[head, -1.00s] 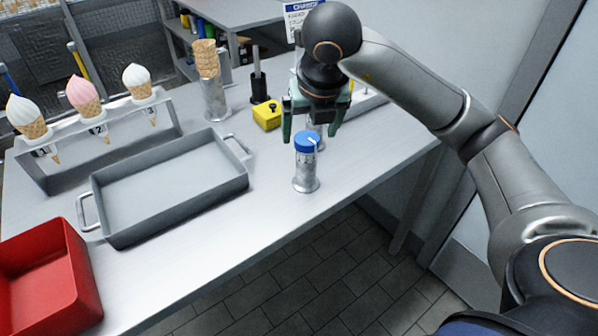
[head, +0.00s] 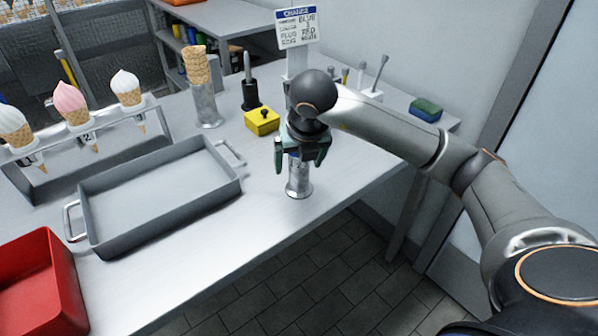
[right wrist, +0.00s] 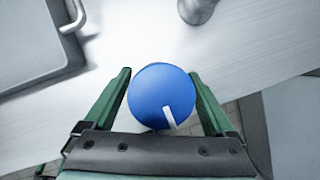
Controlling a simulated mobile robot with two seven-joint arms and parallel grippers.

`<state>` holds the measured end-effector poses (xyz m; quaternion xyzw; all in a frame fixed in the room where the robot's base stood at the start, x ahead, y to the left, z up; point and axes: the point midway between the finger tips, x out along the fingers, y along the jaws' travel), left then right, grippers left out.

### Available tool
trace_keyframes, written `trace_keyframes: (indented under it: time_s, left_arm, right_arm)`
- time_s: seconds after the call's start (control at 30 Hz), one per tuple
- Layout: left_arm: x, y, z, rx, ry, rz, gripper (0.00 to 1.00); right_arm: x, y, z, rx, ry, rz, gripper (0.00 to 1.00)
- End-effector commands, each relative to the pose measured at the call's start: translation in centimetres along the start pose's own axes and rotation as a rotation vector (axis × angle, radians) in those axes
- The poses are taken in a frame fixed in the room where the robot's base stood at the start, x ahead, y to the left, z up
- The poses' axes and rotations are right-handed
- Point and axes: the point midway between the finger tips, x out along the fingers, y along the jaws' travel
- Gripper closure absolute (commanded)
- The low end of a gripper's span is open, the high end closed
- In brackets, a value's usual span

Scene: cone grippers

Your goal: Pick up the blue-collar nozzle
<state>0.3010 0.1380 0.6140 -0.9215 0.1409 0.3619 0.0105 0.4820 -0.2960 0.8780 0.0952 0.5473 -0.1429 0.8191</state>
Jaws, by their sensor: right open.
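The blue-collar nozzle shows its round blue top with a white mark (right wrist: 161,95) in the right wrist view, lying between the green fingers. In the head view the gripper hides most of the blue; the silver holder (head: 298,181) beneath it stands upright near the table's front edge. My right gripper (head: 300,165) points down from above, open, with one finger on each side of the nozzle. In the right wrist view the gripper (right wrist: 160,100) shows a small gap at each side of the blue top. My left gripper is not in view.
A grey tray (head: 85,218) lies left of the nozzle, and a red bin (head: 70,285) at the front left. A yellow block (head: 262,127), a cone stack (head: 196,66) and a rack of cones (head: 100,163) stand behind. The front edge is close.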

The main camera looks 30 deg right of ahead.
Motion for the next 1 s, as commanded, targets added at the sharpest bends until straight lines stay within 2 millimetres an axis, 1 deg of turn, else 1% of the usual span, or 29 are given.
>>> trace_keyframes:
  time_s: [0.03,0.07,0.83,1.0]
  left_arm:
    - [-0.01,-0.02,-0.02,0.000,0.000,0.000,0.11]
    - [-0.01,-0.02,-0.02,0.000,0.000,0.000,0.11]
    - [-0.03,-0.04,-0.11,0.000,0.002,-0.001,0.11]
    - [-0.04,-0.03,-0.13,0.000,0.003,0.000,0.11]
  right_arm:
    - [-0.02,0.02,0.00,0.000,0.000,0.001,0.10]
    - [-0.03,0.03,0.00,0.000,0.000,0.001,0.13]
    - [-0.08,0.03,0.01,0.000,0.000,0.001,0.99]
    - [-0.15,0.04,0.08,0.001,-0.003,0.002,1.00]
